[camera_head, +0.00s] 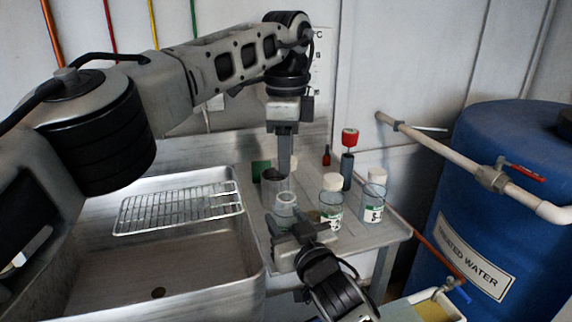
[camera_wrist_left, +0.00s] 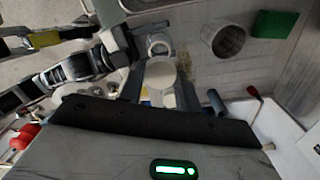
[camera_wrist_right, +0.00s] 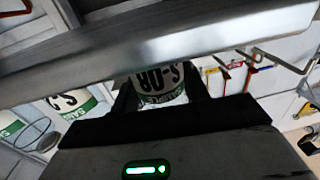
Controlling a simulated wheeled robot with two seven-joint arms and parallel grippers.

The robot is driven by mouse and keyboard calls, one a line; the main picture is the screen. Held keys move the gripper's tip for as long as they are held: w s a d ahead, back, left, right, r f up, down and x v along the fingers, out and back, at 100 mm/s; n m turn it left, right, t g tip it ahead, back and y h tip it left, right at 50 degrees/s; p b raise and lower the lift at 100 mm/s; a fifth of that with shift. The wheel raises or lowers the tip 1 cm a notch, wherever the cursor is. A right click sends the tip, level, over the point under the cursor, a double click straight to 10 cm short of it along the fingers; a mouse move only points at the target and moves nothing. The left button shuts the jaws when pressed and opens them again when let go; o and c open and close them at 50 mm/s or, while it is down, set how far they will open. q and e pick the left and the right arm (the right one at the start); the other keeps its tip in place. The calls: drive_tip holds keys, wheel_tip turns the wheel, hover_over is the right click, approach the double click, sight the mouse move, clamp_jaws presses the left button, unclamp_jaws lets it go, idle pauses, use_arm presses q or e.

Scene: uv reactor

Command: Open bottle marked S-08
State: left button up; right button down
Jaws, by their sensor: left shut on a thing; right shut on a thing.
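The bottle marked S-08 (camera_wrist_right: 160,85) is between the fingers of my right gripper (camera_wrist_right: 158,100); its label shows upside down in the right wrist view. In the head view the bottle (camera_head: 286,203) shows a bare glass mouth, with my right gripper (camera_head: 297,232) shut on it from the front. My left gripper (camera_head: 284,170) points down just above and behind that mouth. In the left wrist view it is shut on a round white cap (camera_wrist_left: 160,73), apart from the open glass mouth (camera_wrist_left: 158,46). The finger contacts are partly hidden.
Two white-capped labelled bottles (camera_head: 330,205) (camera_head: 373,205) stand right of S-08. A sink (camera_head: 190,275) with a wire rack (camera_head: 180,207) is left; a blue tank (camera_head: 510,150) is right.

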drive_tip(key=c, duration=0.6)
unclamp_jaws()
drive_tip(key=shift+c, duration=0.2)
